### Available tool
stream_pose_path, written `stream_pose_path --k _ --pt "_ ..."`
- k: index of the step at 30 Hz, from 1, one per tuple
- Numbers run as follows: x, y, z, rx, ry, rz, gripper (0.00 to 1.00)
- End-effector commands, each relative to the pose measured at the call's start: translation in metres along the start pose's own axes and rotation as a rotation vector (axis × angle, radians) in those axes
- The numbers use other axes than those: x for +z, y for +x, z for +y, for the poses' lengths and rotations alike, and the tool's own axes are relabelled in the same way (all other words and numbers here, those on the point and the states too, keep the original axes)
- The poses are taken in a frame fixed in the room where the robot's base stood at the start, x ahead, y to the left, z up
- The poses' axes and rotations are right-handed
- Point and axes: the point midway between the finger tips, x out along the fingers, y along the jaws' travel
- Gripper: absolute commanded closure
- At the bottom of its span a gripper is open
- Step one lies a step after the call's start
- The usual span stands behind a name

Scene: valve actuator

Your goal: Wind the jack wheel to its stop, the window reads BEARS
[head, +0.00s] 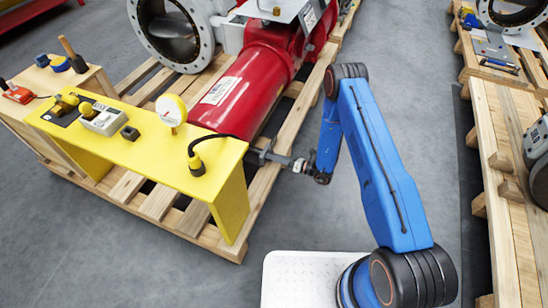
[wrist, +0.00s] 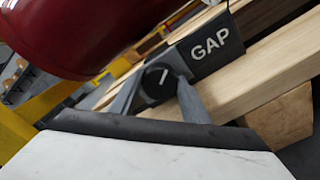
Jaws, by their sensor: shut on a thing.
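The jack's window plate (wrist: 210,45) reads GAP in white letters on dark grey. The small dark jack wheel (wrist: 157,80), with a white line on its face, sits just left of and below the plate in the wrist view. My gripper (wrist: 158,98) has a grey finger on each side of the wheel and is shut on it. In the head view my gripper (head: 297,164) is at the jack beside the pallet's right edge, beneath the end of the red cylinder. The wheel and lettering are too small or hidden to read there.
The red actuator cylinder (head: 238,88) lies on a wooden pallet (head: 290,127), close above the jack. A yellow bench (head: 150,155) carries a gauge, a grey box and a cabled plug. Another loaded pallet (head: 500,150) stands to the right.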

Motion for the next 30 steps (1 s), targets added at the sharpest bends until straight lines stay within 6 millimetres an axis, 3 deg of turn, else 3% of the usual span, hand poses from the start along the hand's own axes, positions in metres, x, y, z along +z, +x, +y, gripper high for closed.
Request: stream_pose_path --k 14,15,17,30 --pt "-0.0010 -0.0016 -0.0007 -0.003 0.015 0.000 0.80" --pt "-0.0009 -0.0016 -0.0007 -0.003 0.015 0.000 0.50" --pt "-0.0009 -0.0015 -0.0007 -0.003 0.015 0.000 0.39" --pt "0.0023 -0.0096 -0.0039 -0.002 0.014 0.001 0.39"
